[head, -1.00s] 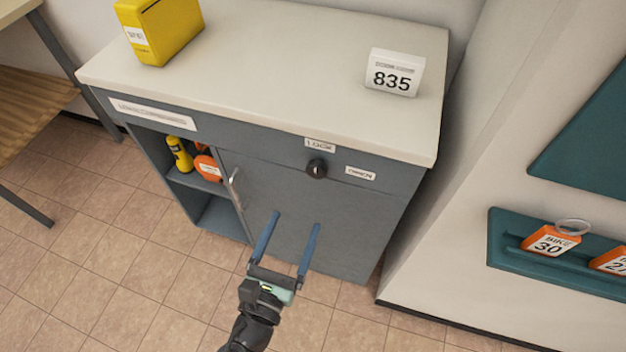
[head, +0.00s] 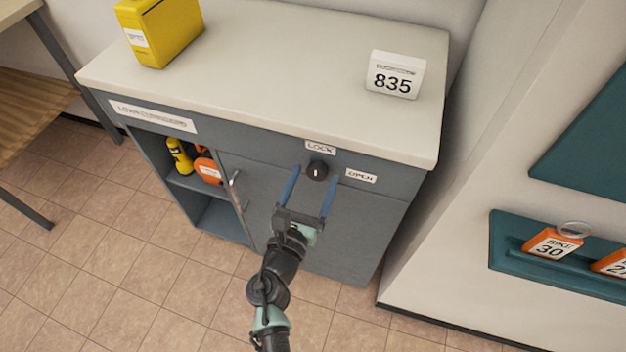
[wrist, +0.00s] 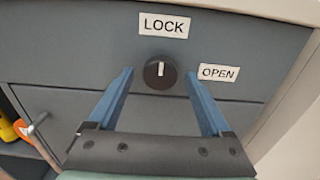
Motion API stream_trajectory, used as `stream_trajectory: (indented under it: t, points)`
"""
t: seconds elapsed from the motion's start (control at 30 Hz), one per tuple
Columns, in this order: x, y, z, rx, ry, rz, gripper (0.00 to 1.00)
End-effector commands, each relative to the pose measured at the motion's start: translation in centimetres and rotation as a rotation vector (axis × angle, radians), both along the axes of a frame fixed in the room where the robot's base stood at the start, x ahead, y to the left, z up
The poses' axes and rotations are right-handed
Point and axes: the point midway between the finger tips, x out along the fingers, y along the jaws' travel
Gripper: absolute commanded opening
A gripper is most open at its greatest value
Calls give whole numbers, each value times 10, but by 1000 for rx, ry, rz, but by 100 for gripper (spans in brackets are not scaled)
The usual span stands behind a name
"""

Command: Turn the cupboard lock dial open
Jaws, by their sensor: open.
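The black lock dial (head: 317,170) sits on the upper front panel of the grey cupboard (head: 330,225). Its white mark points straight up, toward the LOCK label (head: 320,147); the OPEN label (head: 361,176) is to its right. In the wrist view the dial (wrist: 160,72) lies between and beyond the blue fingers. My gripper (head: 315,173) is open and empty, its fingertips to either side of the dial in both views. I cannot tell whether the fingers touch it; in the wrist view gaps show on both sides.
A metal handle (head: 234,186) is on the cupboard door, left of my gripper. A yellow box (head: 160,32) and an 835 sign (head: 395,75) stand on top. An open shelf at left holds yellow and orange items. A wall rack with orange tags (head: 552,244) is at right.

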Motion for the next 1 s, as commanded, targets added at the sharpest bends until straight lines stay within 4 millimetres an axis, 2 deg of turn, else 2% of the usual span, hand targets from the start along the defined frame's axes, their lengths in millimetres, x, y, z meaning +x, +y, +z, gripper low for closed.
stream_trajectory:
  t: [0.03,0.07,0.47,0.77,1.0]
  points:
    - [0,0,0,0,0,0,79]
    - [0,0,0,0,0,0,74]
    - [0,0,0,0,0,0,2]
    - [-1,1,-1,31,-10,1,0]
    - [-1,1,-3,154,-51,0,0]
